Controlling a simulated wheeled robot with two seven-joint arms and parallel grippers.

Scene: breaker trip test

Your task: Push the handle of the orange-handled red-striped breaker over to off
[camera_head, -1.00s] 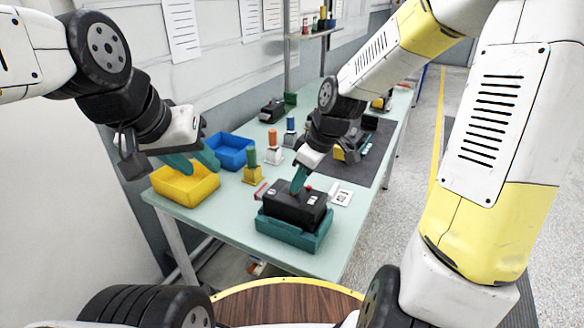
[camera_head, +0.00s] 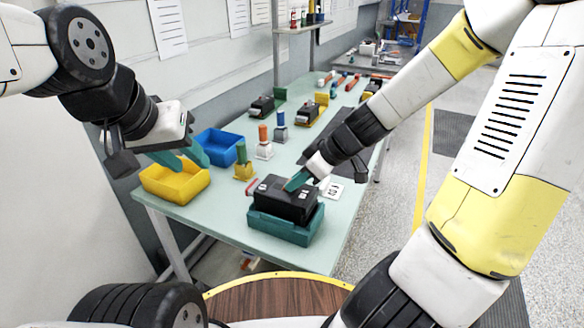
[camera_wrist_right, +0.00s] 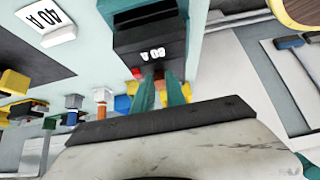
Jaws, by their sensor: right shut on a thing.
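A black breaker (camera_head: 285,203) sits on a teal base (camera_head: 287,228) at the near end of the table. It shows in the right wrist view with upside-down white marking (camera_wrist_right: 150,54). My right gripper (camera_head: 292,183) reaches in from the right, its teal fingers slanted down to the breaker's top. In the right wrist view its fingers (camera_wrist_right: 160,92) are close together against the breaker, with small red and orange patches beside them. The handle between them is mostly hidden, and I cannot make out its position or the stripe. My left gripper (camera_head: 178,158) is open and empty above the yellow bin.
A yellow bin (camera_head: 175,184) and a blue bin (camera_head: 219,146) stand left of the breaker. Green (camera_head: 242,160), orange (camera_head: 264,140) and blue (camera_head: 280,125) topped pieces stand behind. Other breakers (camera_head: 262,107) sit further back. A white card (camera_head: 334,190) lies to the right.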

